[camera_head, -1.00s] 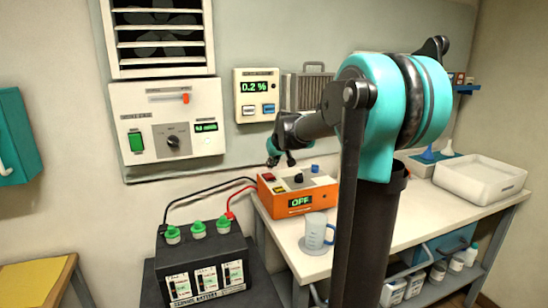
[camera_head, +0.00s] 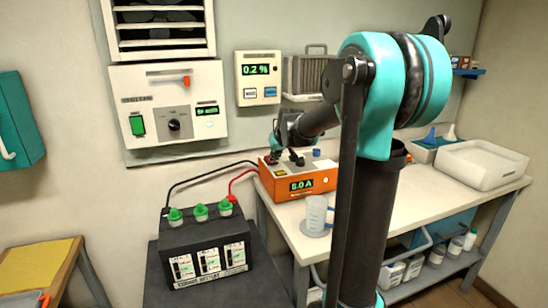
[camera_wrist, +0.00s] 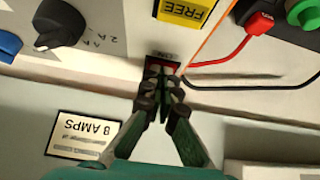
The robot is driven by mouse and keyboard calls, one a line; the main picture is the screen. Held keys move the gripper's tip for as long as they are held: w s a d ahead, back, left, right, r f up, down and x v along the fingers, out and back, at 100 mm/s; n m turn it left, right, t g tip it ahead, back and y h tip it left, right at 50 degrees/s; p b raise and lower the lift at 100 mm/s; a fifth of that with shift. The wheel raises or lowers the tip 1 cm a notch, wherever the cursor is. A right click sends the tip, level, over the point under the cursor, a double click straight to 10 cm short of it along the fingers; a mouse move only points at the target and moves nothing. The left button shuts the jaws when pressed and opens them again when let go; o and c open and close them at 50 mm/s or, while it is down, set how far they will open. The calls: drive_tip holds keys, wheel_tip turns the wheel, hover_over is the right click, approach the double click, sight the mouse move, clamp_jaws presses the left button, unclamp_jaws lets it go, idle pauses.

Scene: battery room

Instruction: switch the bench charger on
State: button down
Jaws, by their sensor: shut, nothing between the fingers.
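The bench charger is an orange box (camera_head: 318,183) with a pale top, standing at the bench's left end. Its green display (camera_head: 301,184) is lit and appears to read 8.0 A. My gripper (camera_head: 284,160) is low over the charger's left back part. In the wrist view my gripper (camera_wrist: 165,82) is shut, with its fingertips at a small red switch (camera_wrist: 162,64) that they partly cover. Whether they touch it I cannot tell. A black knob (camera_wrist: 60,22) and a yellow FREE label (camera_wrist: 185,10) show nearby, with an upside-down 8 AMPS card (camera_wrist: 80,134).
A black battery (camera_head: 205,250) with green caps stands left of the bench, joined by red and black cables to the charger. A clear jug (camera_head: 315,214) stands in front of the charger. A white tray (camera_head: 483,165) is at right. Wall panels (camera_head: 170,105) hang behind.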

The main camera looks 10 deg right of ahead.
drive_tip(key=shift+r, duration=0.15)
drive_tip(key=shift+r, duration=0.65)
